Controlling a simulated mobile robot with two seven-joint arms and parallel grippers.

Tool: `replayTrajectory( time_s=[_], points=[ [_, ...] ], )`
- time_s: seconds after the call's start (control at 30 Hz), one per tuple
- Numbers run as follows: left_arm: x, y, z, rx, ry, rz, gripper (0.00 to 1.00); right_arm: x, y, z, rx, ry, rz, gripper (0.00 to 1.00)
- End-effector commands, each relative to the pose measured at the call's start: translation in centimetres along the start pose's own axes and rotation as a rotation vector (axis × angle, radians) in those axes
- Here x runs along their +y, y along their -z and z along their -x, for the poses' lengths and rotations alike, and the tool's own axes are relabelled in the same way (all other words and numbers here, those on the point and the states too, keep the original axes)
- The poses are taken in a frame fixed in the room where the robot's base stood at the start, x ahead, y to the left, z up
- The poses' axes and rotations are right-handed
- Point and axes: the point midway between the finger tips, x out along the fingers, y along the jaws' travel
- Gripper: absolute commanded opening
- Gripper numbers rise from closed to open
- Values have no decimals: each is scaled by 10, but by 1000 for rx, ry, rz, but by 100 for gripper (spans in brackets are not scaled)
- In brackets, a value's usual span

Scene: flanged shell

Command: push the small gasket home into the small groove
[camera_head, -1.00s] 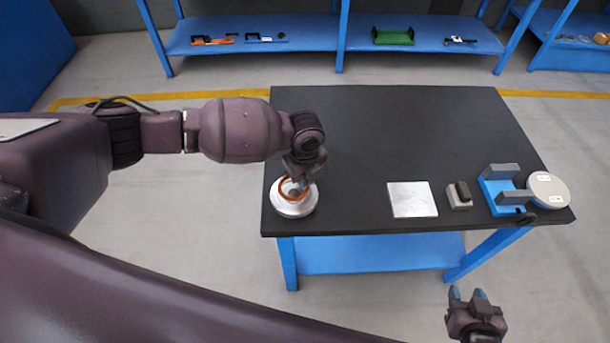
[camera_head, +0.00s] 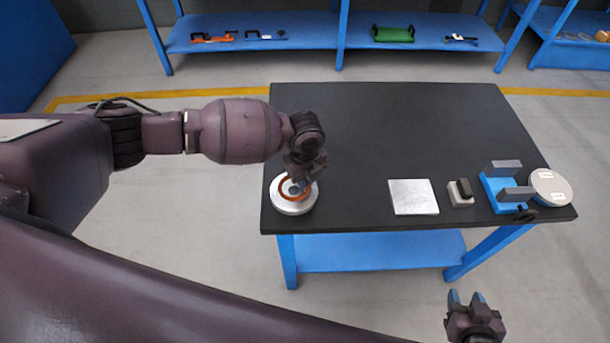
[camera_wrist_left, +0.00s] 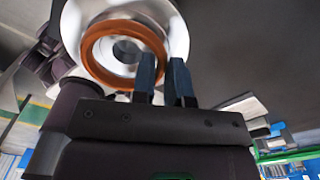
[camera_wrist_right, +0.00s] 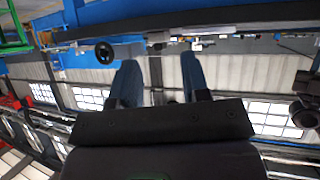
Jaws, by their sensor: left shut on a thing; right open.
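The flanged shell (camera_head: 293,208), a round silvery metal part, sits at the table's front left corner. The small gasket, an orange-brown ring (camera_head: 281,191), is over its centre; it also shows in the left wrist view (camera_wrist_left: 92,62). My left gripper (camera_head: 298,185) points down at the shell and is shut on the right side of the ring, its blue fingers (camera_wrist_left: 163,72) close together. The groove is hidden, and I cannot tell whether the ring touches the shell or is level. My right gripper (camera_head: 467,297) is open and empty, in front of the table.
On the black table (camera_head: 390,130) are a pale square plate (camera_head: 413,197), a small grey block with a dark top (camera_head: 460,193), a blue fixture (camera_head: 500,190) and a round pale disc (camera_head: 550,187) at the right. The table's middle and back are clear.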

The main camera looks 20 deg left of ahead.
Motion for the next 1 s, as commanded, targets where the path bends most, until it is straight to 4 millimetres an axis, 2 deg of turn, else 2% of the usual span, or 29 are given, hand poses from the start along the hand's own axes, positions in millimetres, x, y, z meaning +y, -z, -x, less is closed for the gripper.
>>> replayTrajectory(
  time_s=[0.4,0.43,0.6,0.87,1.0],
  points=[
    [0,0,-9,1,0,0,0,-1,6,-6,21,3,2,43],
    [0,0,-9,1,1,0,17,-1,7,-6,21,3,2,43],
    [0,0,-8,0,0,0,43,-1,5,-5,18,2,2,43],
    [0,0,-8,1,-1,0,44,0,-3,-2,1,0,0,43],
    [0,0,-1,0,0,1,44,0,-6,-1,-6,-1,0,43]
  ],
)
